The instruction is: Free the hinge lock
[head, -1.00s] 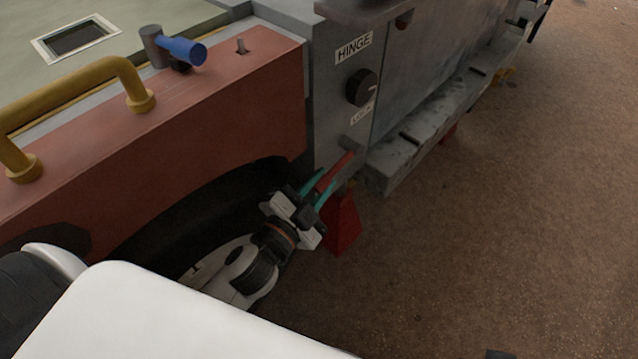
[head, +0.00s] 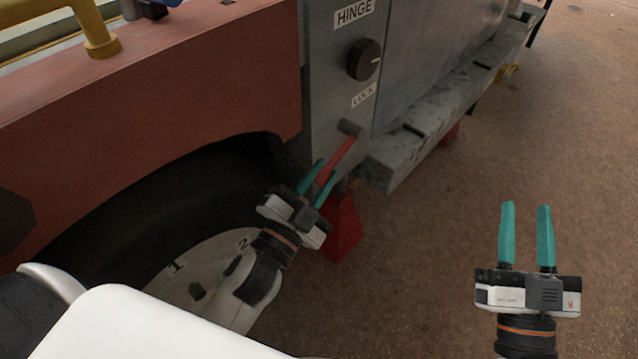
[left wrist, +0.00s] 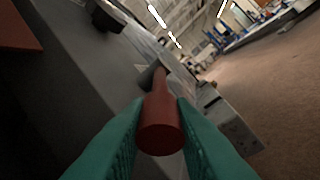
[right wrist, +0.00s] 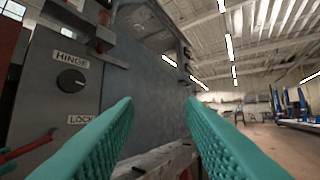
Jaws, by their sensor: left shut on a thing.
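The hinge lock is a red lever (head: 340,156) that slants down from a dark pivot on the grey panel (head: 335,100), under the LOCK label (head: 362,95). My left gripper (head: 321,176) has its teal fingers on either side of the lever's lower end and is shut on it. The left wrist view shows the round red lever end (left wrist: 160,125) between both fingers. A black knob (head: 365,60) sits between the HINGE label (head: 354,13) and the LOCK label. My right gripper (head: 526,210) is open and empty, right of the panel; its fingers also show in the right wrist view (right wrist: 160,110).
A grey ledge (head: 420,140) juts out right of the lever. A red stand (head: 343,225) is below it. A red fender (head: 150,80) and a dark tyre with a white wheel are to the left. The brown floor (head: 500,150) at right is clear.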

